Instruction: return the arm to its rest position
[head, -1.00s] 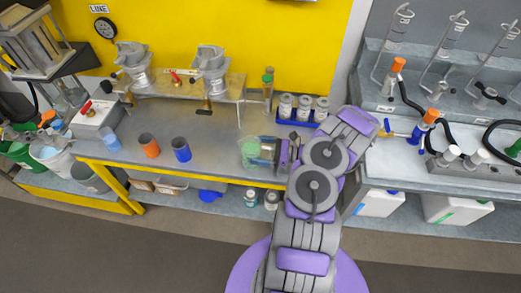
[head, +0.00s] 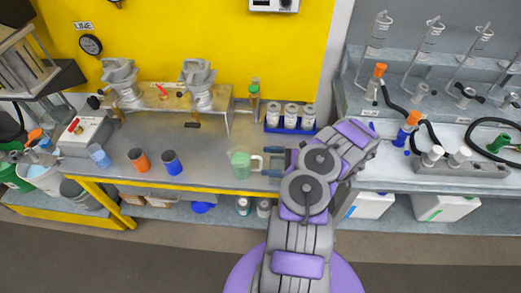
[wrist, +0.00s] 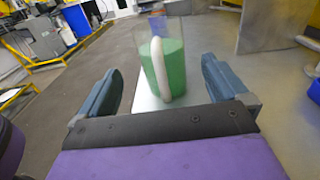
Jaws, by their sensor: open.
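My gripper (head: 272,162) is open and empty, just right of a clear pitcher (head: 241,163) at the front edge of the grey bench. The pitcher stands upright with green liquid in it, and its pale handle faces my gripper. In the wrist view, my gripper's two blue fingers (wrist: 160,82) are spread wide. The pitcher (wrist: 176,68) shows beyond and between them, and they do not appear to close on it. My arm (head: 308,185) is bent, with its links folded over the bench's right end.
An orange cup (head: 138,160) and a blue cup (head: 172,163) stand left of the pitcher. A blue rack (head: 292,128) of white-capped jars sits behind my gripper. Glassware and cables crowd the right bench (head: 375,165). The floor in front is clear.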

